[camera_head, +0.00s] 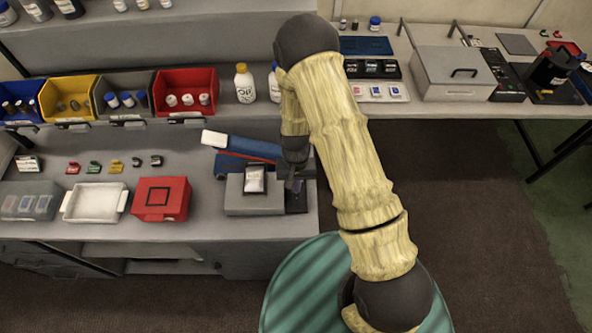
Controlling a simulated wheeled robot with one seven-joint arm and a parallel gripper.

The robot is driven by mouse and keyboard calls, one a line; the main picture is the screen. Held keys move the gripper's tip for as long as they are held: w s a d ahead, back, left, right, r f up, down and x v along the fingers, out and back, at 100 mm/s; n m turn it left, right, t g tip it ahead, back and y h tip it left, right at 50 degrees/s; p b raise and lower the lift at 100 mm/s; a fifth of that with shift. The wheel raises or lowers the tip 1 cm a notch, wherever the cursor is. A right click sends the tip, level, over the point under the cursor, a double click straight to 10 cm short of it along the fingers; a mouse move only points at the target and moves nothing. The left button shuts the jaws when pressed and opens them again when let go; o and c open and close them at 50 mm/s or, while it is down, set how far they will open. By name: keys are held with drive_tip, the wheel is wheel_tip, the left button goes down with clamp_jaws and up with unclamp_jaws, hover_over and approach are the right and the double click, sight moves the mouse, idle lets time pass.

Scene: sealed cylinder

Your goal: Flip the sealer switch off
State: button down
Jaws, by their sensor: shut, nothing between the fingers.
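The sealer sits at the front right of the left bench. It has a grey base (240,203) and a raised, tilted blue arm (232,162) with a white handle end (214,138). A small pouch with a pale label (255,180) is at the sealer's base. My gripper (296,186) is shut and empty, pointing down over the dark right end of the sealer (297,204). I cannot tell whether it touches that part. The switch cannot be made out; my gripper and arm cover part of this end.
A red box (161,199), a white tray (94,203) and small coloured pieces lie left of the sealer. A grey lidded machine (451,73) is on the right bench. Bench front is open.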

drive_tip(key=shift+s+r+b, duration=0.1)
drive_tip(key=shift+r+b, duration=0.35)
drive_tip(key=shift+b, duration=0.05)
wheel_tip(320, 180, up, 9)
drive_tip(key=s+b, duration=0.1)
drive_tip(key=b, duration=0.1)
drive_tip(key=shift+s+b, duration=0.25)
drive_tip(key=shift+b, duration=0.1)
drive_tip(key=s+d+r+t+b, duration=0.3)
drive_tip(key=s+d+r, duration=0.3)
drive_tip(key=d+r, duration=0.5)
drive_tip(key=shift+d+r+t+b, duration=0.15)
drive_tip(key=shift+d+t+b, duration=0.2)
drive_tip(key=shift+d+t, duration=0.3)
drive_tip(key=shift+a, duration=0.1)
idle(0.5)
